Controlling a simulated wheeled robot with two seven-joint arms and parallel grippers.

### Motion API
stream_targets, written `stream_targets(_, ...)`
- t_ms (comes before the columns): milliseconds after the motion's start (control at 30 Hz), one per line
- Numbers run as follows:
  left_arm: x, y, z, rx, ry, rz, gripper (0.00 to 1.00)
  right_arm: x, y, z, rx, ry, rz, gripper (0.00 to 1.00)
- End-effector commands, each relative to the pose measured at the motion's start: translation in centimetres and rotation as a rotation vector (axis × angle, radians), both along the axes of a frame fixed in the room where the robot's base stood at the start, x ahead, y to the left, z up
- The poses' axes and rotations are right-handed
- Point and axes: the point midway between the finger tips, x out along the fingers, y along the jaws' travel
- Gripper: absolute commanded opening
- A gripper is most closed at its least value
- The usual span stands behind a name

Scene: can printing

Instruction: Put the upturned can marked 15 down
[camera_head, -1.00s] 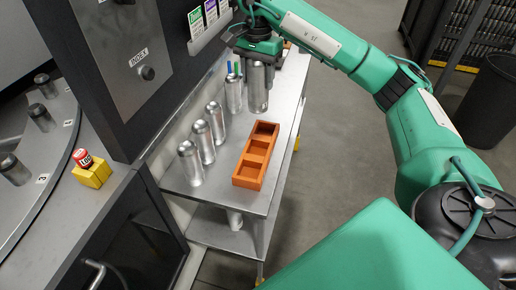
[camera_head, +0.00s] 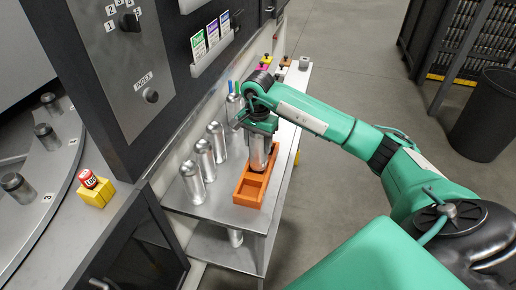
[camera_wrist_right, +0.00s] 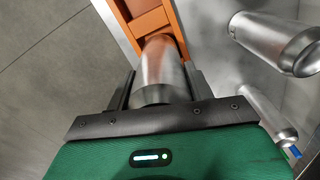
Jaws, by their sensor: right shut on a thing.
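My right gripper (camera_head: 262,130) is shut on a silver can (camera_head: 258,156), which hangs upright below it. The can also shows between the two fingers in the right wrist view (camera_wrist_right: 163,68). Its lower end is over the far compartment of the orange tray (camera_head: 240,196); I cannot tell whether it touches the tray floor. The tray also shows in the right wrist view (camera_wrist_right: 131,38). No number is readable on the can. My left gripper is not in view.
Several silver cans, such as one nearest (camera_head: 190,165), stand in a row on the metal table (camera_head: 222,210), left of the tray. A red button on a yellow box (camera_head: 93,190) is at left. Two nearer tray compartments look empty.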

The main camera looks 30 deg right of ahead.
Motion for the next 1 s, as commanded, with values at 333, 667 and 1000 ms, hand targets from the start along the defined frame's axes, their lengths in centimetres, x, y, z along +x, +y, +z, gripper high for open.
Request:
stream_targets(333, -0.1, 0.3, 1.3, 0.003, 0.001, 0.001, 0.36, -0.1, 0.0, -3.6, 0.000, 0.001, 0.000, 0.32)
stream_targets(667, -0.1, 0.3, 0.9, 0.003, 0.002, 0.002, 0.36, 0.0, 0.0, -4.2, 0.000, -0.001, 0.000, 0.32)
stream_targets(1000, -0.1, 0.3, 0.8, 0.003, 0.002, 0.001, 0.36, 0.0, 0.0, -4.2, 0.000, -0.001, 0.000, 0.75)
